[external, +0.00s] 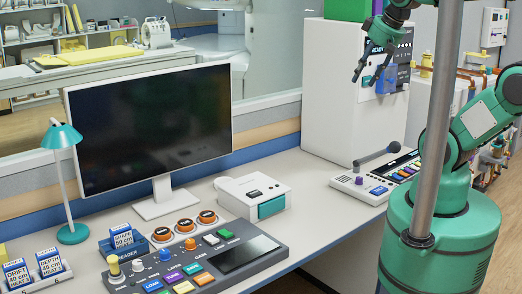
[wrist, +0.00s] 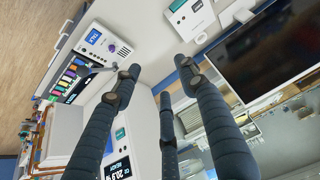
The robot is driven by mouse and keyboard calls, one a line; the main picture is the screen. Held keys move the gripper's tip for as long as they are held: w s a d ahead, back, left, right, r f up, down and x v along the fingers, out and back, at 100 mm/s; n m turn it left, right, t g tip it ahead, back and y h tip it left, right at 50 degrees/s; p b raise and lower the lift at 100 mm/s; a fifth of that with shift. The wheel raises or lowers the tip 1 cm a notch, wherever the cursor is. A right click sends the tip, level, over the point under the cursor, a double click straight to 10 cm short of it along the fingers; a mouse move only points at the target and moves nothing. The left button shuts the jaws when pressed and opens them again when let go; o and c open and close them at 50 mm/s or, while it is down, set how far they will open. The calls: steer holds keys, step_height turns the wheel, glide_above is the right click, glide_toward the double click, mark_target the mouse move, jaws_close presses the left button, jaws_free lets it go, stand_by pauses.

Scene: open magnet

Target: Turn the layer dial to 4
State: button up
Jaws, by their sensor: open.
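The control console (external: 272,266) lies on the desk at the front, with a dark screen, coloured buttons and several knobs. My gripper (external: 367,74) is open and empty, high at the upper right before a white cabinet, far from the console. Its fingers spread apart in the wrist view (wrist: 158,88), which does not show the console.
Orange-topped round pieces (external: 185,226) stand behind the console. A monitor (external: 150,125), a white box (external: 253,195), a teal lamp (external: 62,140) and a microphone panel (external: 365,186) occupy the desk. The white cabinet (external: 335,110) stands behind my gripper. The desk between box and microphone panel is clear.

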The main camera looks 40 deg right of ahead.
steer(key=w+a+f+n+g+y, duration=0.15)
steer(key=w+a+n, duration=0.55)
steer(key=w+a, duration=1.15)
steer(key=w+a+f+n+g, duration=0.1)
steer(key=w+a+f, duration=0.15)
steer(key=a, duration=0.25)
steer(key=w+a+f+n+g+p, duration=0.1)
steer(key=w+a+f+n, duration=0.15)
steer(key=a, duration=0.35)
steer(key=w+a+f+n+g, duration=0.1)
steer(key=w+a+f, duration=0.15)
steer(key=a, duration=0.25)
steer(key=n+g+h, duration=0.1)
steer(key=n+h, duration=0.1)
steer(key=n, duration=0.4)
glide_above(163, 253)
step_height(163, 253, down, 25)
steer(key=shift+w+y+p, duration=0.1)
steer(key=shift+y+p, duration=0.15)
steer(key=shift+p, duration=0.2)
step_height(163, 253, down, 14)
steer(key=shift+r+b, duration=0.15)
steer(key=shift+b, duration=0.6)
